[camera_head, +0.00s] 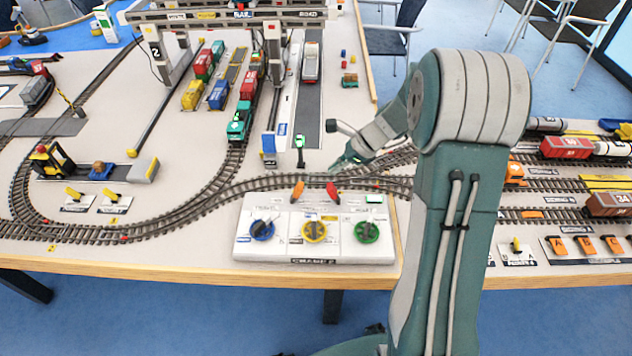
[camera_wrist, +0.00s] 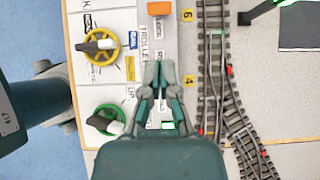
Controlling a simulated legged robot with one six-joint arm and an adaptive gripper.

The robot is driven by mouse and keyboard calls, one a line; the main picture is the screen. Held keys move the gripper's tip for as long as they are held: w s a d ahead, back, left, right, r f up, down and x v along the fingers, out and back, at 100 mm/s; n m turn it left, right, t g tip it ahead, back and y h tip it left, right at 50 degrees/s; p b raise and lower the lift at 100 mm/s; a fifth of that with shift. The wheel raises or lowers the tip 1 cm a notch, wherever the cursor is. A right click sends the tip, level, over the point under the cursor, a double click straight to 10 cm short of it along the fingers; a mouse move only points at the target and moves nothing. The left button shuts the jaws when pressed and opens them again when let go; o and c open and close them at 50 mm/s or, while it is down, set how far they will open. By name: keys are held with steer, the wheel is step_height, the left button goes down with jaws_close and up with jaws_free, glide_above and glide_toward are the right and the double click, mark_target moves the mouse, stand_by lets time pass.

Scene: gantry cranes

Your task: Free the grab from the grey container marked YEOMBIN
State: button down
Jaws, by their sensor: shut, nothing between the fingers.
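My gripper (camera_head: 343,163) is shut and empty, beside the far edge of the control panel (camera_head: 285,252) marked CRANE 2. In the wrist view, its closed fingertips (camera_wrist: 158,76) appear over the panel's lever strip, below the orange lever (camera_wrist: 158,9). The panel has a blue knob (camera_head: 262,230), a yellow knob (camera_head: 314,232) and a green knob (camera_head: 367,232). An orange lever (camera_head: 298,190) and a red lever (camera_head: 333,192) stand behind them. The red lever cannot be made out in the wrist view. I cannot make out the grab or a container marked YEOMBIN.
The gantry crane (camera_head: 172,15) spans the tracks at the back, its top cut off. A black post (camera_head: 300,150) stands left of my gripper. Curved track (camera_head: 215,205) runs behind the panel.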

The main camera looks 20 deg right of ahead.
mark_target(301, 186)
steer(key=x, duration=0.9)
steer(key=shift+a+f, duration=0.15)
steer(key=shift+f, duration=0.15)
steer(key=shift+w+a+r+h, duration=0.1)
steer(key=shift+a+r+h, duration=0.1)
steer(key=shift+h, duration=0.1)
steer(key=shift+w+a+r+g+h, duration=0.1)
steer(key=shift+a+r+g+h, duration=0.2)
steer(key=shift+h, duration=0.2)
steer(key=shift+w+a+r+g+h, duration=0.2)
steer(key=shift+a+r+g+h, duration=0.1)
steer(key=shift+a+h, duration=0.5)
steer(key=h, duration=0.1)
steer(key=a+h, duration=0.1)
steer(key=a+g+h, duration=0.1)
steer(key=h, duration=0.1)
steer(key=shift+w+a+r, duration=0.1)
steer(key=shift+w+r, duration=0.2)
steer(key=shift+w, duration=0.1)
steer(key=shift+r, duration=0.1)
